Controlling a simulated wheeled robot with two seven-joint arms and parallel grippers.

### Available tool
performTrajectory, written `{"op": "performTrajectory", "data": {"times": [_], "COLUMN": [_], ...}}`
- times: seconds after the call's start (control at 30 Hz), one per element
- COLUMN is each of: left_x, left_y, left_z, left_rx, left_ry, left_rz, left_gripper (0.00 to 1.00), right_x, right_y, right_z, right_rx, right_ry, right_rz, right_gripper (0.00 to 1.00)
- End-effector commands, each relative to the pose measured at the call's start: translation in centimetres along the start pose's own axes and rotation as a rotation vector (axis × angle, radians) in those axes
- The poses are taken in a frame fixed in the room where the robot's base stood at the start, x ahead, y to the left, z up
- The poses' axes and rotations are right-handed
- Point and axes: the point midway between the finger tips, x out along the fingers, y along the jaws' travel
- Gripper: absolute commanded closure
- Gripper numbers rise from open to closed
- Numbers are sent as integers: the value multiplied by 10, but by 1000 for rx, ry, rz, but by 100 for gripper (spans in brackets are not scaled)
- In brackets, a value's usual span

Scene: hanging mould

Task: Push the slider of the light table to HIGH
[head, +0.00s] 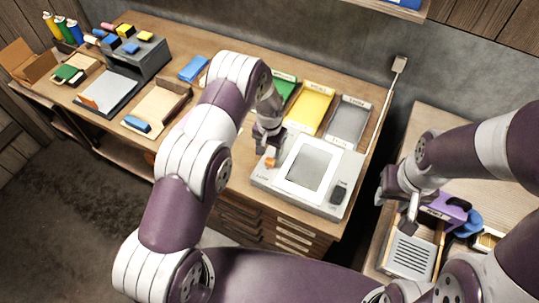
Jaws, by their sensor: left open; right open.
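The light table (262,181) is a pale grey box with a white-framed panel (309,168), at the front right of the long bench. A small orange piece (270,162), which looks like the slider knob, shows at its left side. A dark control (339,194) sits at its right front corner. My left gripper (267,150) points down at the left edge of the table, right at the orange piece; I cannot tell whether it touches. It is open. The slider's track and labels are too small or hidden to read. My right gripper (404,212) is open, over the right-hand bench.
Grey (349,120), yellow (311,107) and green (284,87) trays stand behind the light table. A grey slatted box (409,256) and a purple thing (446,207) lie near my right gripper. A cable (387,106) runs down the wall. A gap separates the benches.

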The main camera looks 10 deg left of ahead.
Motion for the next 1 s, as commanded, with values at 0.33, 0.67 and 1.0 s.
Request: {"op": "performTrajectory", "data": {"times": [0.33, 0.67, 1.0], "left_x": [60, 67, 68], "left_y": [0, 0, 0], "left_z": [0, -1, -2], "left_rx": [-1, -1, -1], "left_ry": [2, 3, 3], "left_rz": [0, 0, 0], "left_gripper": [40, 40, 100], "right_x": [-23, -23, -20], "right_y": [0, 0, 0], "right_z": [-3, -3, -2], "right_rx": [0, 0, 0], "right_ry": [0, 0, 0], "right_rz": [0, 0, 0], "right_gripper": [57, 57, 57]}}
